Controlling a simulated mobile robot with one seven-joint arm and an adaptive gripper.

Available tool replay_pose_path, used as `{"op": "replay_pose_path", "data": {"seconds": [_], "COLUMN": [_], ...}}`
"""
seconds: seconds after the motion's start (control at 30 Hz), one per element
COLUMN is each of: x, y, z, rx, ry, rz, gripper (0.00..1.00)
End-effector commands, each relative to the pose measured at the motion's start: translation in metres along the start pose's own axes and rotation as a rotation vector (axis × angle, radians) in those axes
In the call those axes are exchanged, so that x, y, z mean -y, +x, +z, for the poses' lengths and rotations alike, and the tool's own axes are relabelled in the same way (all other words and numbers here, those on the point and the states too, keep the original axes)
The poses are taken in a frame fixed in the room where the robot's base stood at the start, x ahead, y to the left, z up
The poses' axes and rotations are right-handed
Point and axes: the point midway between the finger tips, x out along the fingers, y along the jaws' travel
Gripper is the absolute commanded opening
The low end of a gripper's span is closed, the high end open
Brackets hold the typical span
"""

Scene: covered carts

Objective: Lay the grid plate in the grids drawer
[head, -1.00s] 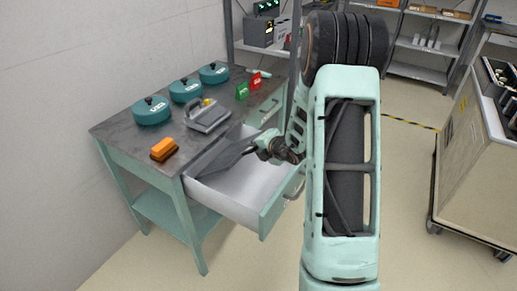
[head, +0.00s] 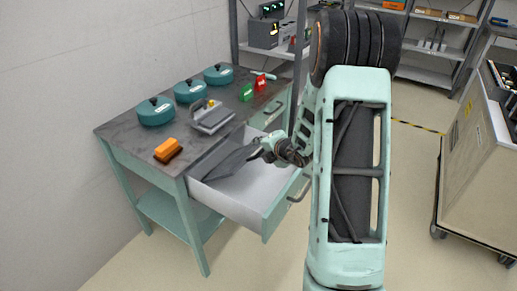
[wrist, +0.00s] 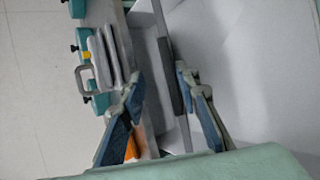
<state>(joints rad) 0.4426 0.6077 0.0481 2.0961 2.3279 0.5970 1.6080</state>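The dark grey grid plate (head: 228,163) is tilted inside the open, light-lined drawer (head: 236,204) of the teal bench, its near end low. In the wrist view the plate shows almost edge-on, as a thin dark strip with a thicker block (wrist: 171,76) along it. My gripper (head: 262,148) is at the plate's upper right end, over the drawer. In the wrist view its fingers (wrist: 160,76) stand apart on both sides of the strip, the right fingertip closer to it. I cannot tell whether that fingertip touches. No drawer label is readable.
On the bench top (head: 125,128) are an orange block (head: 168,150), a grey handled device (head: 212,117), teal round containers (head: 156,111), and green (head: 246,92) and red (head: 260,83) blocks. A shelf post stands behind the bench. Clear floor lies in front; a beige cart (head: 480,165) stands right.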

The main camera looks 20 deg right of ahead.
Motion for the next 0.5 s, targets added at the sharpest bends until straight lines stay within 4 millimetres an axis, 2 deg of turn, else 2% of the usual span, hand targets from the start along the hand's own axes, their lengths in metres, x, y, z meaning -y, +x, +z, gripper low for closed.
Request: {"op": "replay_pose_path", "data": {"seconds": [0.3,0.5], "x": [-0.001,-0.001], "y": [-0.06,-0.091], "z": [0.002,0.002], "rx": [0.005,0.005], "ry": [-0.001,0.0], "rz": [0.003,0.003], "gripper": [0.29,0.29]}}
